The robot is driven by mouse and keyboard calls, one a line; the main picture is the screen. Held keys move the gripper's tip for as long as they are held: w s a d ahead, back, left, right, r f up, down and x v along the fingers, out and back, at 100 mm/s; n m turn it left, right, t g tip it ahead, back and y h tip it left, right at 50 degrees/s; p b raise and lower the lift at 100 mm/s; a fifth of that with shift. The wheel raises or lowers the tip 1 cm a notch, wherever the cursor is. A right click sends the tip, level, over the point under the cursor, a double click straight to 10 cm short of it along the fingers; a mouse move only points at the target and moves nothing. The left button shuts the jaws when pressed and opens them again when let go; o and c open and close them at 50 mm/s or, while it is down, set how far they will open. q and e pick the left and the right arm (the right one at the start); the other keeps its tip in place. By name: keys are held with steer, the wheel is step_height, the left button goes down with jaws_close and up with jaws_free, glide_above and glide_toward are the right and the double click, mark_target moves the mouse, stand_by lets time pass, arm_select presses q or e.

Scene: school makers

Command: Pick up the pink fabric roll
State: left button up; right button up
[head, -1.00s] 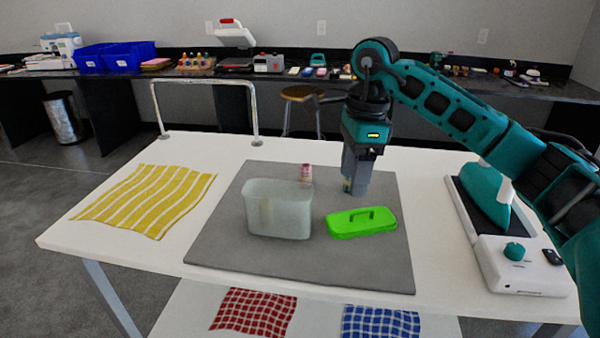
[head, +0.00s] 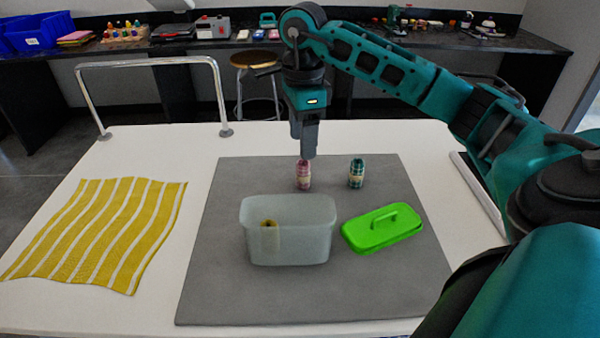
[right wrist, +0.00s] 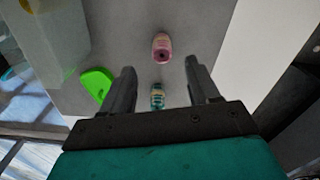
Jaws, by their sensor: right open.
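The pink fabric roll (head: 304,176) stands upright on the grey mat, behind the clear bin. In the right wrist view the pink roll (right wrist: 161,46) lies beyond the fingertips, apart from them. My right gripper (head: 308,155) points down above the pink roll in the head view and hides its top. In the right wrist view its two fingers (right wrist: 160,75) are spread, with nothing held between them. A green fabric roll (head: 356,173) stands right of the pink one; this green roll (right wrist: 157,97) shows between the fingers in the wrist view. My left gripper is not in view.
A translucent bin (head: 300,240) with something yellowish inside stands on the grey mat (head: 230,300). A bright green lid (head: 380,232) lies right of it. A yellow striped cloth (head: 100,230) lies at left. A metal rail (head: 150,62) rises at the table's back edge.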

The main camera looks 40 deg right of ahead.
mark_target(304, 162)
steer(key=f, duration=0.8)
steer(key=shift+d+f, duration=0.2)
steer(key=shift+f, duration=0.2)
steer(key=c, duration=1.1)
